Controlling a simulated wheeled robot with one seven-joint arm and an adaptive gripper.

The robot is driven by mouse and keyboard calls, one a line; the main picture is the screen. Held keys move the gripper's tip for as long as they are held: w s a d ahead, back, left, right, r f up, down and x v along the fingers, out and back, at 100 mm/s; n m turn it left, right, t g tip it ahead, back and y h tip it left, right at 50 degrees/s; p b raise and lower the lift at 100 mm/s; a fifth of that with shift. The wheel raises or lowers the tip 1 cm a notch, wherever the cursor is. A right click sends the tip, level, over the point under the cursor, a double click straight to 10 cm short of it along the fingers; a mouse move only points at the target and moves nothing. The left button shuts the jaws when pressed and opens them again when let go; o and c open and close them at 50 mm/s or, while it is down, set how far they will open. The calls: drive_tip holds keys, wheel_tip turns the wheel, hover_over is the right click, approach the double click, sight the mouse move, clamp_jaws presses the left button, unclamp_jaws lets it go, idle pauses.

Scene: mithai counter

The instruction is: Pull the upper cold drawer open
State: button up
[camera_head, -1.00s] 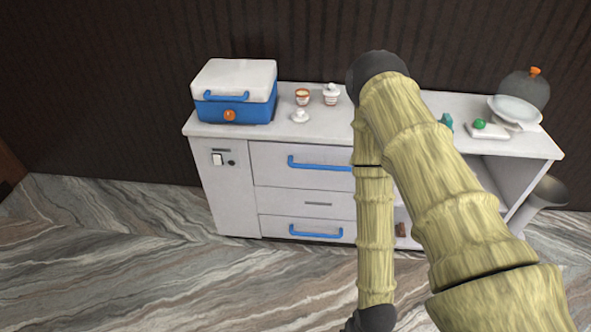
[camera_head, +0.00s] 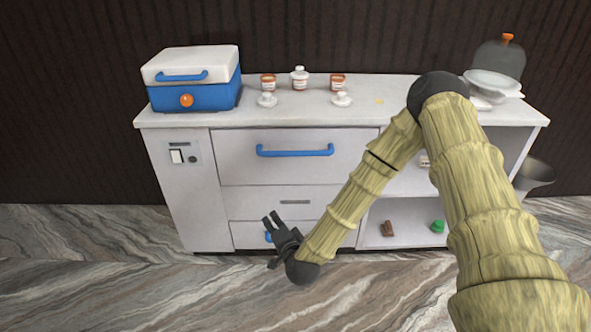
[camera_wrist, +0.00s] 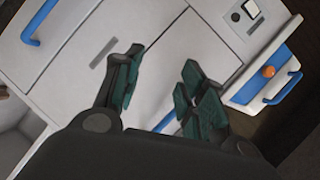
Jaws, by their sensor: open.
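The upper cold drawer (camera_head: 235,160) is a wide pale front with a blue bar handle (camera_head: 295,151), and it is shut. My gripper (camera_head: 269,217) is open and empty, below and slightly left of that handle, in front of the lower drawers. In the wrist view my gripper (camera_wrist: 160,62) has its dark fingers spread, with cabinet fronts behind them. A bit of blue, seemingly the upper handle (camera_wrist: 166,122), shows low behind the fingers, mostly hidden. The lower drawer's blue handle (camera_wrist: 40,22) is at the upper left there; my gripper partly covers it in the head view.
A blue and white cooler (camera_head: 192,97) stands on the counter's left, above a switch panel (camera_head: 184,155). Cups, a jar (camera_head: 299,79) and small white pieces stand on the counter. A slotted middle drawer (camera_head: 295,202) lies between the handled ones. Open shelves are right, partly behind my arm.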

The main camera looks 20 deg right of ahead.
drive_tip(key=w+d+r+m+t+h+b, duration=0.3)
drive_tip(key=w+d+r+m+b, duration=0.15)
drive_tip(key=w, duration=0.35)
drive_tip(key=m+t+h+b, duration=0.2)
drive_tip(key=m+h+b, duration=0.2)
drive_tip(key=m, duration=0.1)
approach(296, 154)
drive_tip(key=shift+n, duration=0.25)
drive_tip(key=x, duration=0.7)
drive_tip(key=b+x, duration=0.1)
drive_tip(key=x, duration=0.2)
drive_tip(key=shift+w+d+f, duration=0.15)
drive_tip(key=shift+w+f, duration=0.15)
drive_tip(key=shift+w, duration=0.15)
